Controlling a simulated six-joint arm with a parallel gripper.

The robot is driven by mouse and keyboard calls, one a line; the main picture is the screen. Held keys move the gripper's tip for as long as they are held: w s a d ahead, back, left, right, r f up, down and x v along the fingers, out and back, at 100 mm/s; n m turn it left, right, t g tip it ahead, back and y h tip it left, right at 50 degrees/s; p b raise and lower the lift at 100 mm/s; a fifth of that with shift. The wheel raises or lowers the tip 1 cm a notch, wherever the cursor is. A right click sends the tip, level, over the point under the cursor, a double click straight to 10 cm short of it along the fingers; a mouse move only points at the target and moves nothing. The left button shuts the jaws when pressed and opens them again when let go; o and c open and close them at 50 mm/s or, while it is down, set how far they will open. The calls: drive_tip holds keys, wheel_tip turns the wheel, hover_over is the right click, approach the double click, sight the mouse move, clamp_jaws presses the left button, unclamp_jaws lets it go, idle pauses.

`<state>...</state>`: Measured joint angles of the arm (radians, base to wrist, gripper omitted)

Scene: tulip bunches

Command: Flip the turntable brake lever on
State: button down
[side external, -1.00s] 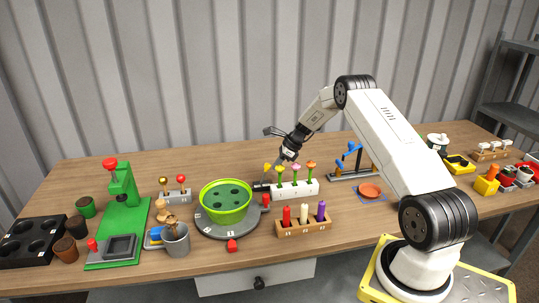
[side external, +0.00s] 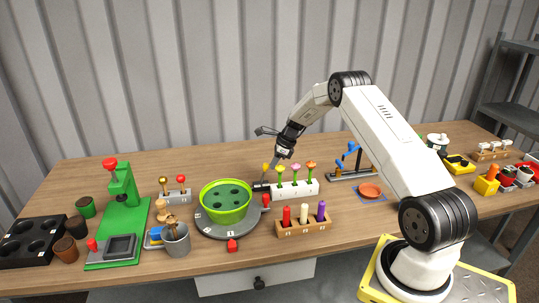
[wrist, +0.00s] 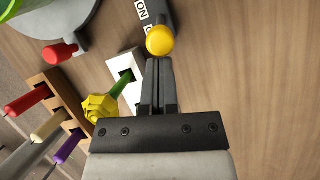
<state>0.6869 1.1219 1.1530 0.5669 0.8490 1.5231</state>
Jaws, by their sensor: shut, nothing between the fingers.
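The turntable (side external: 203,226) is a grey disc holding a green pot (side external: 226,212). A dark brake base (side external: 260,187) stands beside it; in the wrist view this base (wrist: 158,12) bears a white "ON" label. The lever's yellow knob (wrist: 160,41) covers part of the base and a second marking. The yellow knob also shows in the side view (side external: 265,167). My gripper (wrist: 160,64) is shut and empty, its fingertips close to the knob's lower edge; I cannot tell whether they touch. Which way the lever leans is unclear.
A white block (side external: 303,191) with tulips stands right beside the brake; its yellow tulip (wrist: 100,107) is close to my fingers. A wooden rack of candles (side external: 300,228) is in front. A red knob (wrist: 60,53) sticks out from the turntable. Bare table lies right in the wrist view.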

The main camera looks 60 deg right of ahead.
drive_tip(key=shift+w+a+r+g+h, duration=0.4)
drive_tip(key=shift+w+a+g+h, duration=0.3)
drive_tip(key=shift+g+h, duration=0.1)
drive_tip(key=shift+w+a+r+g+h, duration=0.2)
drive_tip(key=shift+w+a+g+h, duration=0.7)
drive_tip(key=shift+g+h, duration=0.1)
drive_tip(key=shift+w+a, duration=0.35)
drive_tip(key=shift+w+r, duration=0.1)
wheel_tip(320, 180, up, 10)
drive_tip(key=a, duration=0.1)
drive_tip(key=shift+a, duration=0.15)
